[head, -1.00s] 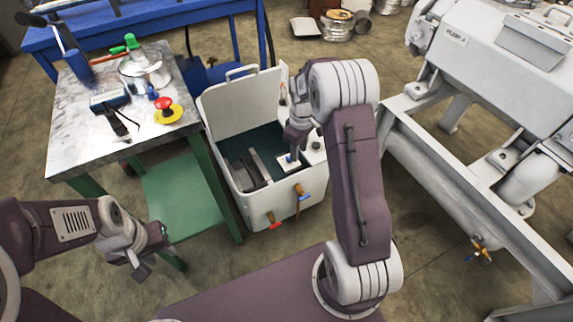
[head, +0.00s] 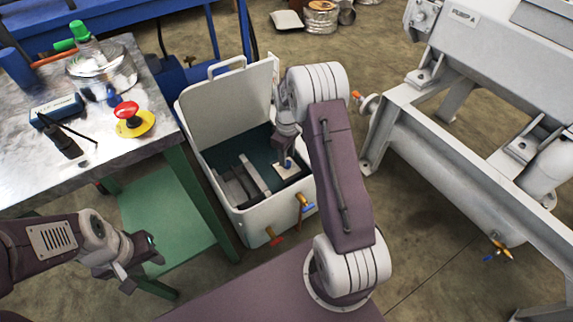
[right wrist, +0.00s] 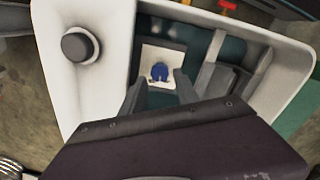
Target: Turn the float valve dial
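The float valve dial is a small blue knob (head: 288,163) on a white square plate (head: 285,172) inside the open white tank (head: 270,222). In the right wrist view the blue knob (right wrist: 160,73) lies between and just beyond my right fingertips, with no visible contact. My right gripper (right wrist: 160,90) is open and empty, its fingers pointing at the plate. In the head view the right gripper (head: 287,148) hangs just above the knob, partly hidden by its arm. My left gripper (head: 150,258) is low at the left, away from the tank; its finger gap is unclear.
The tank's raised lid (head: 228,110) stands behind the opening. A round grey knob (right wrist: 80,45) sits on the tank's white top. Red (head: 274,238) and blue-handled (head: 304,203) taps jut from the front. A metal-topped table (head: 150,75) is left; a grey machine frame (head: 440,150) is right.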

